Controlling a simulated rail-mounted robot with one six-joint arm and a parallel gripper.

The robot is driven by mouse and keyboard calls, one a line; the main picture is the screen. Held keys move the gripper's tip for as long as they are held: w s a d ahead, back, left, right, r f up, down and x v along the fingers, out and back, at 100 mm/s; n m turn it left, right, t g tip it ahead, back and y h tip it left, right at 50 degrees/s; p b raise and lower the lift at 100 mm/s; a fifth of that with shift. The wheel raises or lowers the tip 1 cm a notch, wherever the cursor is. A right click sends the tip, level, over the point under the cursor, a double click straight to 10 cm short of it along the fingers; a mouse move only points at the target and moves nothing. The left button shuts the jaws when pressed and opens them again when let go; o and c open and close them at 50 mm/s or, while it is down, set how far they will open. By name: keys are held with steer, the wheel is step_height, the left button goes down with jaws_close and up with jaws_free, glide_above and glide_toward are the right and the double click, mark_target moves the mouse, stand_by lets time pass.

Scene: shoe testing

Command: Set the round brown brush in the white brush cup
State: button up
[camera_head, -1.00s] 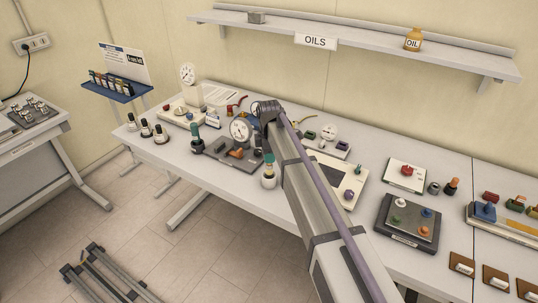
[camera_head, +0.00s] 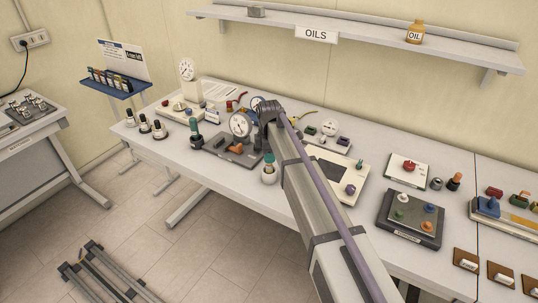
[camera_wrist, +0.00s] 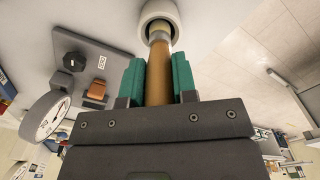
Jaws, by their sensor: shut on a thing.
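My gripper (camera_wrist: 158,82) has green finger pads. It is shut on the round brown brush (camera_wrist: 158,72), around its brown shaft. The brush's pale far end overlaps the mouth of the white brush cup (camera_wrist: 174,14) in the wrist view. I cannot tell how deep the end sits, and the brush tip is hidden. In the head view the white cup (camera_head: 268,178) stands near the bench's front edge, just left of my arm. A green finger pad (camera_head: 268,158) shows right above it. The rest of the gripper and brush are largely hidden there.
A grey plate with a dial gauge (camera_head: 240,124) and an orange piece lies close left of the cup. A green-topped bottle (camera_head: 196,130) stands further left. A cream device (camera_head: 338,170) lies right of my arm. Open floor lies in front of the bench.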

steer(key=shift+f+b, duration=1.35)
steer(key=shift+f, duration=0.1)
steer(key=o, duration=1)
steer(key=shift+r, duration=0.15)
step_height(320, 180, up, 11)
steer(key=p, duration=1.1)
steer(key=shift+f, duration=0.2)
